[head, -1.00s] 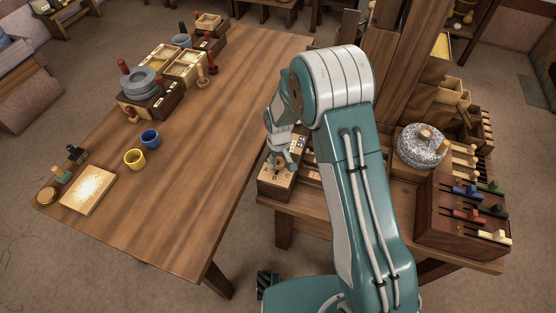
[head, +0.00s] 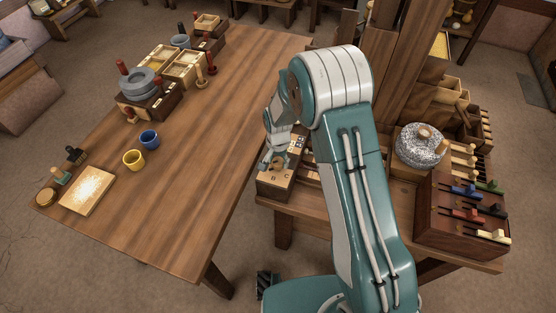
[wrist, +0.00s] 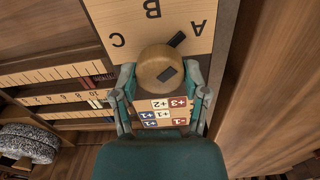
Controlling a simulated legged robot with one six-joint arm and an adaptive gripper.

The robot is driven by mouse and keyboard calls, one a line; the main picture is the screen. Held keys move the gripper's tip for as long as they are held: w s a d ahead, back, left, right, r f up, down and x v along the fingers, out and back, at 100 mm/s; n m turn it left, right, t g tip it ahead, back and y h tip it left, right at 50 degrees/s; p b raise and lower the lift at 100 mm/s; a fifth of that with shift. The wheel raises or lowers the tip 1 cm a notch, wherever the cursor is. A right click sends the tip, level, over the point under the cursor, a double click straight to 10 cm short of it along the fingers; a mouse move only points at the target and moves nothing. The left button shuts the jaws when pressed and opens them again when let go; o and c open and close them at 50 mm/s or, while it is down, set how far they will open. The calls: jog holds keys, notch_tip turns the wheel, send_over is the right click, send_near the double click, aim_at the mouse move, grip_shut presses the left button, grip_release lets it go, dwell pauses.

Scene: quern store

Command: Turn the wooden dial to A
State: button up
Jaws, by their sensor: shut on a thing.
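The round wooden dial (wrist: 150,62) sits on a pale lettered panel (wrist: 200,20), also seen in the head view (head: 287,182). In the wrist view the letters appear upside down: C at left, B at top, A at right. The dial's dark pointer (wrist: 178,40) points up and right, between B and A. My gripper (wrist: 161,72) is shut on the dial, one finger on each side. In the head view my gripper (head: 276,160) comes down over the dial and hides the A.
Number tiles (wrist: 163,113) lie just below the dial in the wrist view. Slotted scale strips (wrist: 55,80) are beside the panel. A large wooden table (head: 200,150) stands left, with a yellow cup (head: 134,160) and blue cup (head: 150,139). A speckled quern (head: 420,147) stands right.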

aim_at(277, 161)
jog(key=shift+s+f+m, duration=0.2)
jog(key=shift+s+m, duration=0.05)
jog(key=shift+m, duration=0.55)
jog(key=o, duration=1.1)
jog(key=shift+a, duration=0.1)
jog(key=shift+o, duration=0.2)
jog(key=shift+w+r, duration=0.1)
jog(key=shift+r, duration=0.15)
jog(key=shift+w+r, duration=0.1)
jog(key=shift+r, duration=0.25)
notch_tip(277, 161, up, 11)
